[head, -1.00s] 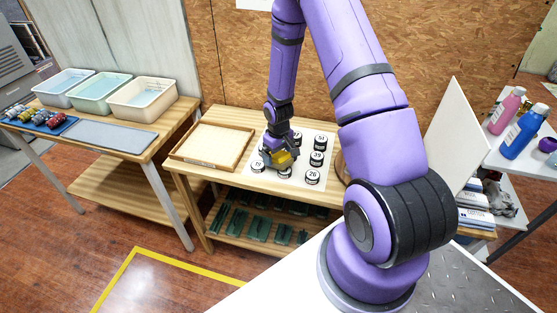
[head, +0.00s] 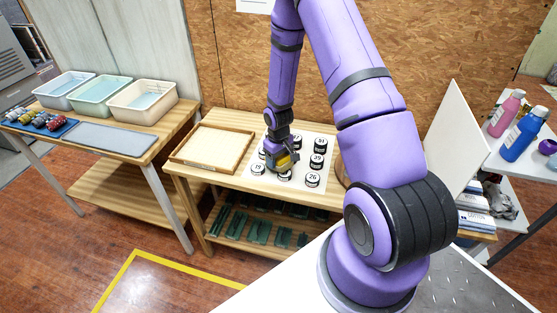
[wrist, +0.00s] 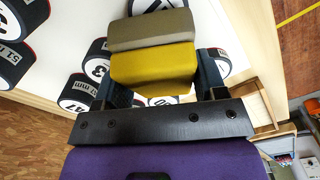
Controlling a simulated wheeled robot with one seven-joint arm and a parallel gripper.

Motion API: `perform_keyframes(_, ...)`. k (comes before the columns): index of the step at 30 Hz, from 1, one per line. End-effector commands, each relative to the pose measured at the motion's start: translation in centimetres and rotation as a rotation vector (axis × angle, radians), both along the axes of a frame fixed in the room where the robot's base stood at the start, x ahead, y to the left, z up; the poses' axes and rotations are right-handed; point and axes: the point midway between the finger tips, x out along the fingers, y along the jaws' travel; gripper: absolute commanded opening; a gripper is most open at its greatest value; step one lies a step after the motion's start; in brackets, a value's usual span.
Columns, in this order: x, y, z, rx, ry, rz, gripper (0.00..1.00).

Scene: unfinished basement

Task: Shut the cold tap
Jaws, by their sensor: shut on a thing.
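No tap shows in either view. My gripper (head: 283,163) is low over a white board (head: 319,187) that carries several numbered black-and-white round pieces. In the wrist view its two dark fingers sit either side of a block (wrist: 155,68) with a yellow face and an olive-grey layer, and it is shut on that block. The block partly hides a numbered piece behind it. In the head view only a little yellow shows at the gripper. I cannot tell whether the block touches the board or a piece.
A shallow wooden tray (head: 182,158) stands left of the board on the same bench. Three tubs, including a green one (head: 97,107), stand on the left table with a grey mat (head: 110,138). Bottles, one blue (head: 518,142), stand on the right table. Green items fill the lower shelf.

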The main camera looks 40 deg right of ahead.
Motion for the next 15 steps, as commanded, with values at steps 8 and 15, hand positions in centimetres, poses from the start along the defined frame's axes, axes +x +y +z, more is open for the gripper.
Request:
perform_keyframes(8, 0.0, 0.0, 2.3, -0.001, -0.002, 0.000, 0.38)
perform_keyframes(15, -3.4, 0.4, 3.7, 0.000, 0.002, 0.001, 0.38)
